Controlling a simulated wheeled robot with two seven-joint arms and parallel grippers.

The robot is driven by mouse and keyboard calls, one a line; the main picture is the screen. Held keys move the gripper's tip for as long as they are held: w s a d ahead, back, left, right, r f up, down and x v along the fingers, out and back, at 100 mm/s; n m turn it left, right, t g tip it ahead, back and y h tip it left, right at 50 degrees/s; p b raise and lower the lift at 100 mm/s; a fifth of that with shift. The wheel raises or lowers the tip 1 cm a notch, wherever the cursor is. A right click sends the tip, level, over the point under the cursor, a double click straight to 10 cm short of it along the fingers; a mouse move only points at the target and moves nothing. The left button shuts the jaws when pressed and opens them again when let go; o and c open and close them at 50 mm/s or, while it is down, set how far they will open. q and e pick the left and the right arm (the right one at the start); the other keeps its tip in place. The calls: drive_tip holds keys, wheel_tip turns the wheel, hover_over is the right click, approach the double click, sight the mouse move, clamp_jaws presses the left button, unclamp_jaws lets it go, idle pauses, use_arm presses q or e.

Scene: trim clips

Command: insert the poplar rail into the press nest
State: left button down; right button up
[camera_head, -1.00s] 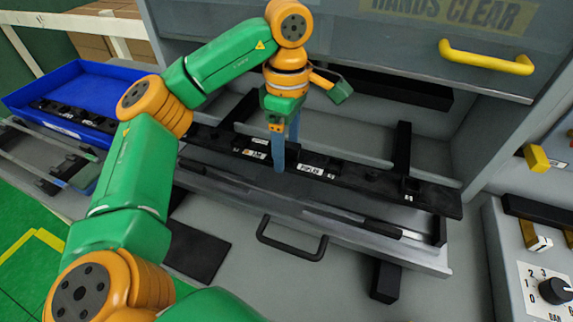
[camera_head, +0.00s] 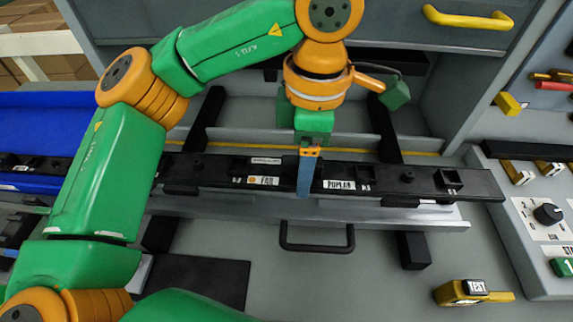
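The poplar rail (camera_head: 418,180) is a long black bar with clips and white labels, one reading POPLAR. It lies level across the picture above the press tray. My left gripper (camera_head: 306,172) points down at the rail's middle, beside the POPLAR label. Its near blue finger lies against the rail's front face; the other finger is hidden, and it appears shut on the rail. The press nest's pale metal front ledge (camera_head: 430,215) shows just below the rail. The rail hides most of the nest, so I cannot tell whether it is seated. My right gripper is out of view.
A black handle (camera_head: 317,247) projects in front of the tray. A blue bin (camera_head: 40,120) with dark parts stands left. A yellow tool marked TEST (camera_head: 474,292) lies front right. A control panel (camera_head: 550,240) stands right. The press's yellow handle (camera_head: 478,18) is above.

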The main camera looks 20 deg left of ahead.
sight(289, 159)
use_arm(q)
drive_tip(key=w+a+f, duration=0.2)
drive_tip(key=f, duration=0.1)
drive_tip(key=w+a+f, duration=0.1)
drive_tip(key=w+f, duration=0.1)
drive_tip(key=shift+a, duration=0.25)
drive_tip(key=shift+w+a+f, duration=0.15)
drive_tip(key=shift+f, duration=0.05)
drive_tip(key=f, duration=0.1)
drive_tip(key=f+p, duration=0.2)
drive_tip(key=shift+w+f, duration=0.3)
drive_tip(key=shift+a+f, duration=0.1)
drive_tip(key=shift+f, duration=0.2)
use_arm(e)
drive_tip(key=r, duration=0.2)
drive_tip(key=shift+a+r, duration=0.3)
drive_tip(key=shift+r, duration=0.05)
